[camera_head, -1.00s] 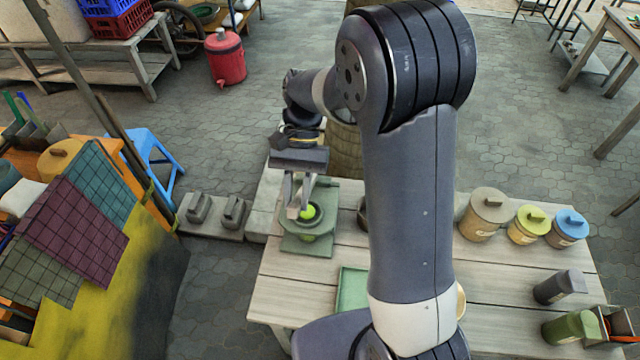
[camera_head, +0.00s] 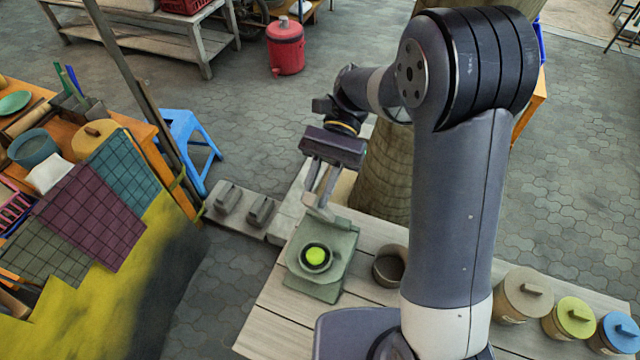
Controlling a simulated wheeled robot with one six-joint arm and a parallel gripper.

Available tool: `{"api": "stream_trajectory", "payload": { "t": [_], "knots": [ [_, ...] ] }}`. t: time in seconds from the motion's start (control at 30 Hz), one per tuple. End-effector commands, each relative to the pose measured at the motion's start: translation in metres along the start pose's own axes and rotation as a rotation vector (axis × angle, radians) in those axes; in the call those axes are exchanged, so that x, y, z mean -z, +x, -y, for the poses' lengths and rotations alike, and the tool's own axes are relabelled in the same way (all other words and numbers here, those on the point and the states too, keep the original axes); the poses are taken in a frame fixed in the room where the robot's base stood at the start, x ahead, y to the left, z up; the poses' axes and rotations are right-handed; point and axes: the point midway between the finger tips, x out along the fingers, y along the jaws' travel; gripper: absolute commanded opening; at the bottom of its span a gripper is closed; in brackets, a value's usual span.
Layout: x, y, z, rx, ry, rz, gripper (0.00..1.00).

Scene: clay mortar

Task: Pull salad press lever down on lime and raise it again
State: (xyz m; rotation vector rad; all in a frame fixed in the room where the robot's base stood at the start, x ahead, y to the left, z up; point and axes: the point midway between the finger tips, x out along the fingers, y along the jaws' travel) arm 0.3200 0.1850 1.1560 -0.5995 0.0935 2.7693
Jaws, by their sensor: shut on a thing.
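The green salad press (camera_head: 312,286) stands at the left end of the wooden table. The bright green lime (camera_head: 316,256) sits in the round cup on the press, open to view from above. My gripper (camera_head: 320,208) is above the back edge of the press, behind the lime, with its fingers pointing down. It is shut on the lever, which is small and mostly hidden at the fingertips, so its exact angle is hard to tell.
A dark bowl (camera_head: 390,267) stands right of the press. Lidded jars in brown (camera_head: 522,298), yellow (camera_head: 569,320) and blue (camera_head: 614,334) line the table's right side. A thick trunk-like post (camera_head: 392,180) rises behind the table.

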Motion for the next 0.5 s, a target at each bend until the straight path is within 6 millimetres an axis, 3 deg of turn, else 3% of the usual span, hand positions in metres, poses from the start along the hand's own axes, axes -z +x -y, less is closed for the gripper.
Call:
{"api": "stream_trajectory", "payload": {
  "t": [0.3, 0.33, 0.5],
  "knots": [
    [0.0015, 0.0005, -0.0002, 0.0, 0.003, -0.001, 0.0],
    [0.0015, 0.0005, -0.0003, 0.0, 0.003, 0.0, 0.22],
    [0.0012, 0.0004, -0.0002, 0.0, 0.002, 0.0, 0.36]
  ]
}}
